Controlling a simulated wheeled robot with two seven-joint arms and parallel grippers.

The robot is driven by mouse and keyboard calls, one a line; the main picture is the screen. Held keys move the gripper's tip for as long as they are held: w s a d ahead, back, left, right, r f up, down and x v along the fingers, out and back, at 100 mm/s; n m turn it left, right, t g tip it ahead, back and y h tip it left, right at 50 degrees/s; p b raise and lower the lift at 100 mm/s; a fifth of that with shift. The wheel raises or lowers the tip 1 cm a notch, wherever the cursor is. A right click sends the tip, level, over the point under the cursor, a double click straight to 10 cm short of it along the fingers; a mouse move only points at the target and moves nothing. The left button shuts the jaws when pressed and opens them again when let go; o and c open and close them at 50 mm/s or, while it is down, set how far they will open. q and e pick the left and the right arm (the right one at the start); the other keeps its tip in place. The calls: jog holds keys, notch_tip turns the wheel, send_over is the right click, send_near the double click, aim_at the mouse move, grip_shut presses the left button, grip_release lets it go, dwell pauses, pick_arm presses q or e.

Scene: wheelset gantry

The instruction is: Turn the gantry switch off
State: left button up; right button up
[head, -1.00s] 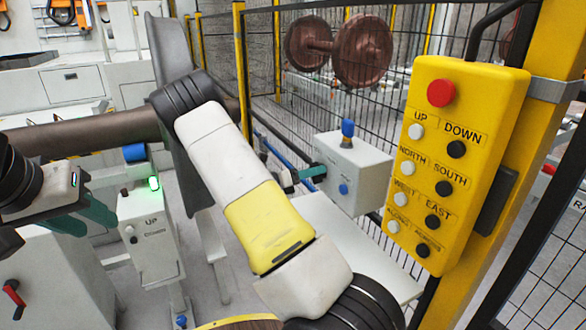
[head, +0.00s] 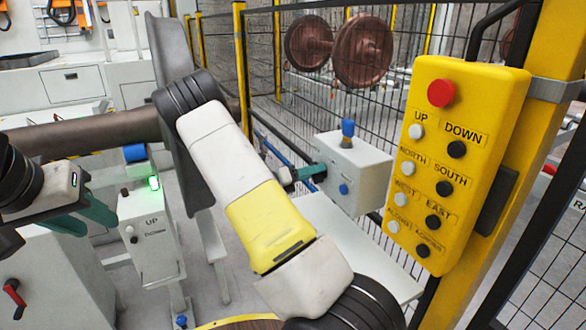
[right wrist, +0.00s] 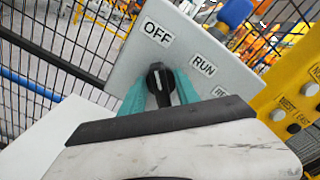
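The gantry switch is a black rotary knob (right wrist: 158,82) on a light grey box, seen in the right wrist view. Labels OFF, RUN and a partly hidden third one sit around it. The knob's upper end points roughly towards OFF. My right gripper (right wrist: 160,88) has one teal finger on each side of the knob; I cannot tell whether they touch it. In the head view the box (head: 352,172) stands by the fence, and my right gripper (head: 305,173) is at its left side. My left gripper (head: 98,222) is open and empty at the left.
A yellow pendant (head: 460,160) with a red button hangs on a yellow post at the right. A second grey box (head: 150,240) with a lit green lamp stands near my left gripper. Black mesh fence runs behind, with a brown wheelset (head: 362,50) beyond it.

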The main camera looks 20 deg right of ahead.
jog(key=a, duration=0.8)
jog(key=shift+s, duration=0.3)
jog(key=shift+d, duration=0.1)
